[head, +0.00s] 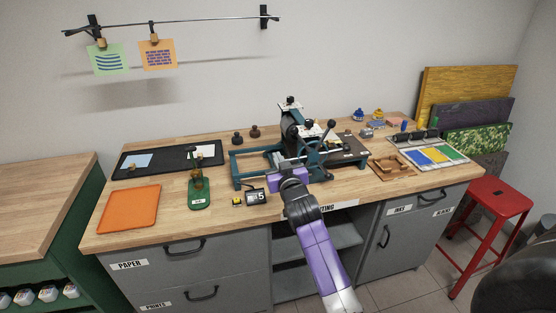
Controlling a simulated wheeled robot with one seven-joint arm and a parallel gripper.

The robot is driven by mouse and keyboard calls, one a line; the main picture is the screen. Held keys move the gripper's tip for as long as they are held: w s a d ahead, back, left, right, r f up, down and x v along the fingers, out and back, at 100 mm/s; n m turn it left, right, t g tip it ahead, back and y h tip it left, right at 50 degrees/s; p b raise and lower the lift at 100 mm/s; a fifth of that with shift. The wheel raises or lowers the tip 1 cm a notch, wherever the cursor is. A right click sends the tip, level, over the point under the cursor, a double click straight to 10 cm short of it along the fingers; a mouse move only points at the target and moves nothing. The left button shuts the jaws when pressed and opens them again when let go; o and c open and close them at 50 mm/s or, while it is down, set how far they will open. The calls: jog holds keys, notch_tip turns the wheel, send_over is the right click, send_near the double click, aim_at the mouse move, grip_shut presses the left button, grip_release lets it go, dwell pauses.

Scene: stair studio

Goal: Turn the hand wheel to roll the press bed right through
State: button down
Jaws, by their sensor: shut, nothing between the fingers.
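The teal press (237,168) stands in the middle of the wooden workbench. Its hand wheel (325,137) seems to be the spoked part on the near side, with a dark knob at its upper right. The press bed (350,148) is a dark slab that shows at the right of the rollers. My gripper (287,164) is in front of the press, left of and below the wheel. It is shut and empty. Its fingertips are small and partly hidden by my purple wrist, so I cannot tell whether they touch the press.
A small display box (257,196) and a green scale (199,197) sit left of my wrist. An orange tray (129,209) lies at the left front. A wooden block stand (391,167) and a paint tray (434,155) are at the right. A red stool (487,215) stands beside the bench.

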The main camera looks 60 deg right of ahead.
jog(key=shift+d+f, duration=0.1)
jog(key=shift+f, duration=0.25)
jog(key=shift+f, duration=0.1)
